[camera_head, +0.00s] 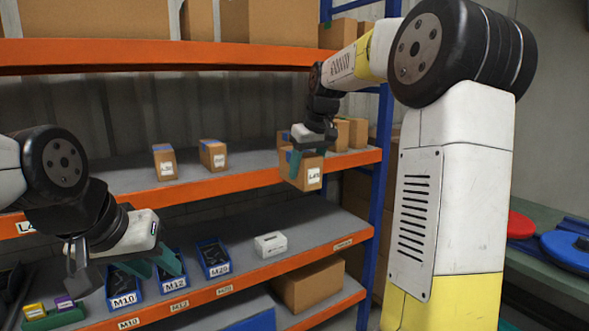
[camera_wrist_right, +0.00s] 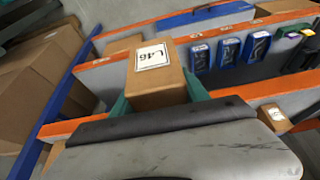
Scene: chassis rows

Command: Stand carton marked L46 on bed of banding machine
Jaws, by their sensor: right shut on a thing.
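A small brown carton (camera_head: 307,174) with a white label and a blue strip is held just in front of the middle shelf's right part. Its label reads L46 on the carton in the right wrist view (camera_wrist_right: 158,75). My right gripper (camera_head: 308,160) is shut on it, with teal fingers on two opposite sides, also seen in the right wrist view (camera_wrist_right: 158,98). My left gripper (camera_head: 156,266) is open and empty in front of the lower shelf's blue bins. No banding machine can be made out.
Other small cartons (camera_head: 163,162) stand on the middle shelf (camera_head: 230,178). Blue bins (camera_head: 213,258) and a white box (camera_head: 270,245) are on the lower shelf. A blue upright (camera_head: 381,130) rises at the rack's right end. A bench (camera_head: 541,268) with red and blue discs is at far right.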

